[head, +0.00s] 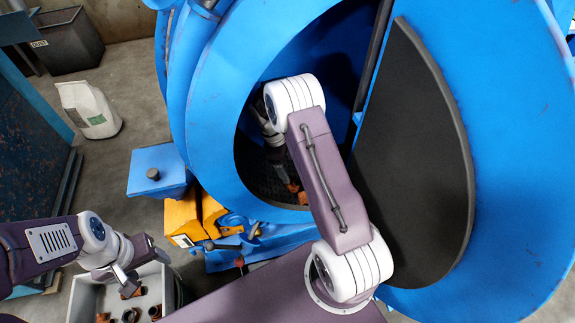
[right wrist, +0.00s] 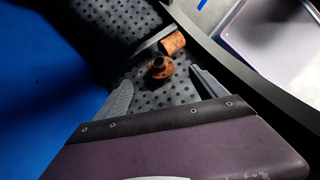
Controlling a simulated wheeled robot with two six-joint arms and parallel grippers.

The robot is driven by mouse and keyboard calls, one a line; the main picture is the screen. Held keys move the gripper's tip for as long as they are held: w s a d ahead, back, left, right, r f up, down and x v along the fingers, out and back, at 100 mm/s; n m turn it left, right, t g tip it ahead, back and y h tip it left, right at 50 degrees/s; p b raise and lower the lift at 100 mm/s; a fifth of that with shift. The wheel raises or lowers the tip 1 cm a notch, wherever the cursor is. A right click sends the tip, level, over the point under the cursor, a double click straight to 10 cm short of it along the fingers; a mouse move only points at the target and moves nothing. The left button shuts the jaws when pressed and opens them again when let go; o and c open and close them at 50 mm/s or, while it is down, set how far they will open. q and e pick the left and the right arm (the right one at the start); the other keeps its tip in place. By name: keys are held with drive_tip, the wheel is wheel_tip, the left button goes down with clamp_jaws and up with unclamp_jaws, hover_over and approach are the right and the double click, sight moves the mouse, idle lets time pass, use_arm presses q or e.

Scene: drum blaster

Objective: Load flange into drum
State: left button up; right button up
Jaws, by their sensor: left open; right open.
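The blue drum (head: 215,110) stands open, and my right arm reaches through its opening. In the right wrist view, my right gripper (right wrist: 160,80) is open with its fingers apart. A rusty flange (right wrist: 160,68) lies on the perforated drum floor (right wrist: 105,30) just beyond and between the fingertips, not held. A second rusty piece (right wrist: 172,43) lies behind it by a grey bar. Small rusty parts also show dimly inside the drum in the head view (head: 293,187). My left gripper (head: 126,280) is open above a grey bin (head: 85,297) holding several rusty parts.
The dark round door (head: 420,160) stands at the right of the opening. A white bag (head: 90,110) and dark bin (head: 70,42) stand on the floor at back left.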

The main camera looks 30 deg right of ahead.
drive_tip(key=shift+r, duration=0.1)
use_arm(q)
drive_tip(key=shift+r+p, duration=1.2)
drive_tip(key=shift+p, duration=0.05)
use_arm(e)
drive_tip(key=v, duration=0.7)
drive_tip(key=shift+r, duration=0.2)
